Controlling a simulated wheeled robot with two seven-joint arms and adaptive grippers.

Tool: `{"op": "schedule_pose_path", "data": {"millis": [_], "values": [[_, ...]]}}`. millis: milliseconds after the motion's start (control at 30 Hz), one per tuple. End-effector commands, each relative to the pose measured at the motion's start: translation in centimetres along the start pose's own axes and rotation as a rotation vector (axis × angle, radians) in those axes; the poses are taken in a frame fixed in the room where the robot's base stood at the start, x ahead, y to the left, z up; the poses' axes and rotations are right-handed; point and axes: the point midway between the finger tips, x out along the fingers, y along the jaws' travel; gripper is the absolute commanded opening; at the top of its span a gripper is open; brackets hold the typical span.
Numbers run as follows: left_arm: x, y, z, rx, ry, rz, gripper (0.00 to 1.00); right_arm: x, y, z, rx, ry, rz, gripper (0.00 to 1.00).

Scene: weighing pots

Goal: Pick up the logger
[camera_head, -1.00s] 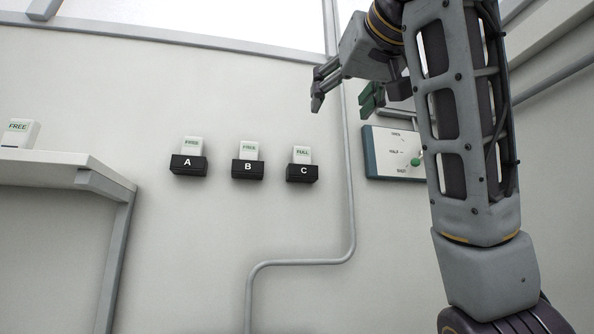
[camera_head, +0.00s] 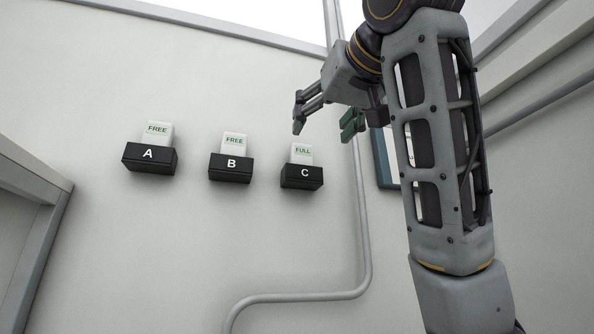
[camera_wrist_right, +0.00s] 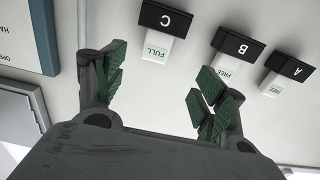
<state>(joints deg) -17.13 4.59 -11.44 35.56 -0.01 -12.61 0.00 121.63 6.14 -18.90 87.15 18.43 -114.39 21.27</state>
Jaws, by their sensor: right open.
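Three white loggers sit in black wall holders. The logger in holder A (camera_head: 148,159) reads FREE (camera_head: 157,133). The logger in holder B (camera_head: 231,169) also reads FREE (camera_head: 234,145). The logger in holder C (camera_head: 301,178) reads FULL (camera_head: 301,153). My right gripper (camera_head: 323,130) is open and empty, in front of the wall near holder C in the head view. In the right wrist view its spread green-padded fingers (camera_wrist_right: 163,78) point toward the wall, with the FULL logger (camera_wrist_right: 157,47) beyond the gap between them. My left gripper is not in view.
A grey pipe (camera_head: 366,230) runs down the wall right of holder C and bends left below it. A panel (camera_head: 385,160) is mostly hidden behind my right arm.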

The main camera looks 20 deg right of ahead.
Motion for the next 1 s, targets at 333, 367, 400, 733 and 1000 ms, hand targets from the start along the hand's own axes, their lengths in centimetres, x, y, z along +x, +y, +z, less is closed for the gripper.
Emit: {"op": "schedule_pose_path", "data": {"millis": [333,367,400,733,1000], "values": [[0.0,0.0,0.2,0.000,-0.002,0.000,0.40,0.0,0.0,0.0,0.000,0.000,0.000,0.71],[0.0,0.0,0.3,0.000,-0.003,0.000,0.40,0.0,0.0,0.0,0.000,0.000,0.000,0.71],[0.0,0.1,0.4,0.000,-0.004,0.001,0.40,0.0,0.0,0.0,0.000,0.000,0.000,0.71],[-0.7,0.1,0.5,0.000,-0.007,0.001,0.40,1.9,0.0,-0.1,0.000,-0.002,0.001,0.71],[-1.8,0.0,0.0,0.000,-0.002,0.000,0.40,5.4,0.1,-0.2,0.001,-0.002,0.001,0.71]]}}
